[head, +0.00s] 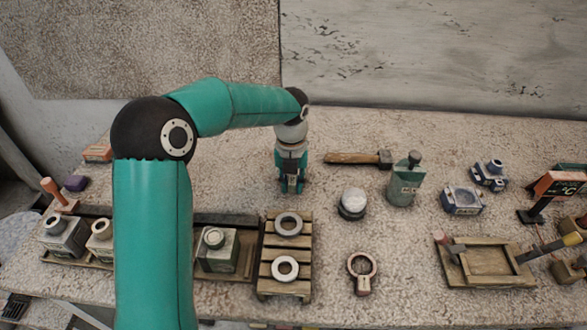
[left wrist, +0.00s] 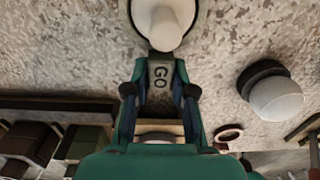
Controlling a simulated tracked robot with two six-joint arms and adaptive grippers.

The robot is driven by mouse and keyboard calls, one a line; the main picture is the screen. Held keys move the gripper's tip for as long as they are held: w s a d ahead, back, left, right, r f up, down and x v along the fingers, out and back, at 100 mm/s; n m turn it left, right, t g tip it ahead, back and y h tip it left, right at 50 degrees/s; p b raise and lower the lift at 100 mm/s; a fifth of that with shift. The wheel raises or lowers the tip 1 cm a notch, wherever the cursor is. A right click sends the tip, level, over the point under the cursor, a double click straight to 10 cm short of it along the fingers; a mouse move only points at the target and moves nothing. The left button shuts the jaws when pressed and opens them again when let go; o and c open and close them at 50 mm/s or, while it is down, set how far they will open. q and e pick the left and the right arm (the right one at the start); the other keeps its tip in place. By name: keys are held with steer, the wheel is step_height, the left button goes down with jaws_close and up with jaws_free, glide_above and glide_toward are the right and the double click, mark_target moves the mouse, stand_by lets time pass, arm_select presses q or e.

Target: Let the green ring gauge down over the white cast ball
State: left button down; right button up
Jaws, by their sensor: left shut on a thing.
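My left gripper (head: 291,188) is shut on the green ring gauge, whose grip marked "GO" (left wrist: 161,77) shows between the fingers in the left wrist view (left wrist: 160,92). The gauge's ring runs toward the top edge there, partly cut off, with a pale rounded shape over it that I cannot identify. In the head view the gauge is mostly hidden by the gripper. The white cast ball (head: 353,197) rests on a dark round base, right of the gripper and apart from it. It also shows at the right of the left wrist view (left wrist: 279,100). My right gripper is not in view.
A slatted wooden rack (head: 264,268) with two grey rings stands nearer me. A reddish ring gauge (head: 362,272) lies right of it. A wooden tray (head: 452,272) lies farther right.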

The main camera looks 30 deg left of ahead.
arm_select(q)
steer(key=shift+r+p, duration=4.2)
steer(key=shift+r, duration=0.7)
steer(key=shift+f, duration=0.1)
